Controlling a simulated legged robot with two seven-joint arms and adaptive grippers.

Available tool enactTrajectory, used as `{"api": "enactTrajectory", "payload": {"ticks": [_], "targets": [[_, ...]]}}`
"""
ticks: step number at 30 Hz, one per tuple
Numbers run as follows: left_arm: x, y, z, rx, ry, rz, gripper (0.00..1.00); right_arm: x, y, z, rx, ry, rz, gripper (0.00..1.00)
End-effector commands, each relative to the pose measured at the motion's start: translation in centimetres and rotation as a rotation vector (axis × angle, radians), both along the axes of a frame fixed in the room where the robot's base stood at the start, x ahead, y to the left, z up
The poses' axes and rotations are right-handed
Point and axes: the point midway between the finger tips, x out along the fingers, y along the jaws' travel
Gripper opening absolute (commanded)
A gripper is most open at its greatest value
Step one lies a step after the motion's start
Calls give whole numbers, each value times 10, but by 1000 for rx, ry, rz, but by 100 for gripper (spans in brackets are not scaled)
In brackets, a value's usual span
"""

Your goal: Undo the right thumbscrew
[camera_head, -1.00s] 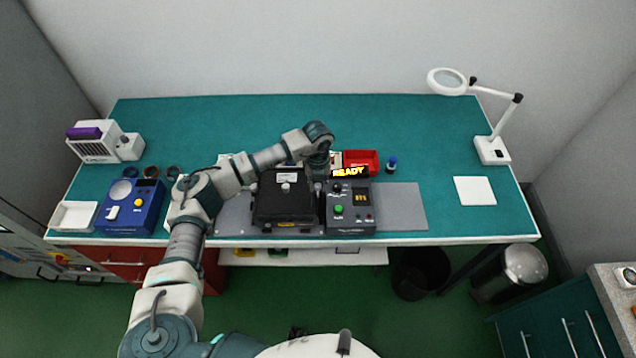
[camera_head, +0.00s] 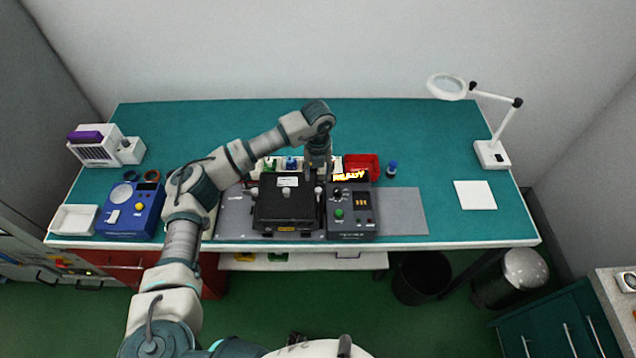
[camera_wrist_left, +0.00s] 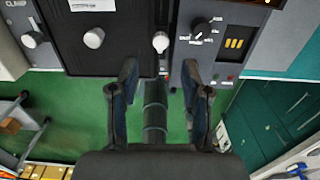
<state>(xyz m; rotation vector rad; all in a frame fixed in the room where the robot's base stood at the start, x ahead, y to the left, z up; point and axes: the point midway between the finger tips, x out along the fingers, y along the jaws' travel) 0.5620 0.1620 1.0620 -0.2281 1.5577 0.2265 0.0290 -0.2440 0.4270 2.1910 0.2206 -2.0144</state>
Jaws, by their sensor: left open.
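The black clamp fixture (camera_head: 275,212) sits on a grey plate at the front of the bench. Its right thumbscrew (camera_head: 318,191) is a pale knob at the fixture's right edge; it also shows in the left wrist view (camera_wrist_left: 161,42). My left gripper (camera_head: 318,178) points down, just above and behind this knob. In the left wrist view my left gripper (camera_wrist_left: 160,75) is open and empty, with the knob beyond its fingertips, roughly centred between them. Contact with the knob does not show. A centre knob (camera_wrist_left: 94,38) and a left knob (camera_wrist_left: 32,40) also show. My right gripper is not seen.
A blue tester (camera_head: 130,210) stands left.

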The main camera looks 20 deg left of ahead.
Motion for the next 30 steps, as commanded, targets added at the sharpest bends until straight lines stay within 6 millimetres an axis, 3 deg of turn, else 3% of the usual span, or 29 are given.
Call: {"api": "enactTrajectory", "payload": {"ticks": [3, 9, 30], "targets": [[0, 0, 23, -1, -1, 0, 47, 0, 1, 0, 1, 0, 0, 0], [0, 0, 42, 0, 1, 0, 47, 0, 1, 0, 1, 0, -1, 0], [0, 0, 44, 0, 1, 0, 47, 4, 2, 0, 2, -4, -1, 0]]}}
